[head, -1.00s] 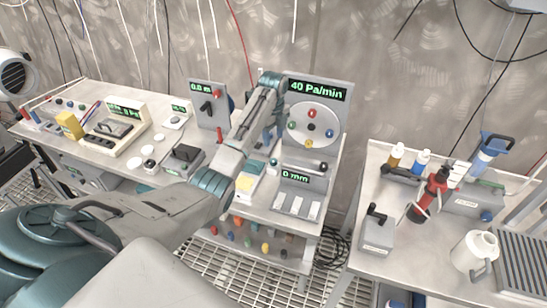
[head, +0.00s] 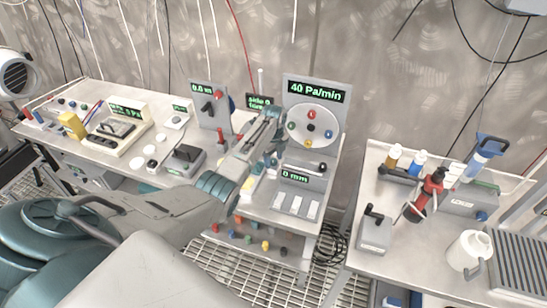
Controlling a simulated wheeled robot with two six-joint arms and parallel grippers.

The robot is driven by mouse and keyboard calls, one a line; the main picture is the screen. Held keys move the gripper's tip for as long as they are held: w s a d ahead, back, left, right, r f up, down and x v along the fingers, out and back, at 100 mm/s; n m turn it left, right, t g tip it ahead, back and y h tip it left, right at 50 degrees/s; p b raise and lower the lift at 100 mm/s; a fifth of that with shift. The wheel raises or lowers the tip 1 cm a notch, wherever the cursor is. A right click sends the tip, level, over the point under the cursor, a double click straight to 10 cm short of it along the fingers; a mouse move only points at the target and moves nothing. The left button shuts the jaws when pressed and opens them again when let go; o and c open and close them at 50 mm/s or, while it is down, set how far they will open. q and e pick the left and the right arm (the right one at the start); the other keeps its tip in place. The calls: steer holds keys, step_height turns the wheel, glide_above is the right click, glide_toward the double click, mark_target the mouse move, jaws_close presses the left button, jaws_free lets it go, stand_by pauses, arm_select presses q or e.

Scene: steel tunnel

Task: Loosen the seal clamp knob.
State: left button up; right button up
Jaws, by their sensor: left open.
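A grey upright panel (head: 340,112) with a green "40 Pa/min" readout (head: 316,92) carries a round pale disc (head: 324,115). Several small coloured knobs sit on the disc, among them a red one (head: 311,114) near its middle. A "0 mm" readout (head: 295,177) is below, with a bar ending in a dark knob (head: 323,167). I cannot tell which knob is the seal clamp knob. My left gripper (head: 274,138) is open and empty, just left of the disc, and covers part of the panel's left side. My right gripper is out of view.
A small readout (head: 259,101) stands behind my left gripper. A panel with a black lever (head: 207,105) is left of it. A dark-topped box (head: 185,158) stands on the left bench. The right bench (head: 414,256) holds bottles, a red tool (head: 433,182) and a white jug (head: 468,250).

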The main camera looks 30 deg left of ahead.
arm_select(q)
steer(key=c, duration=1)
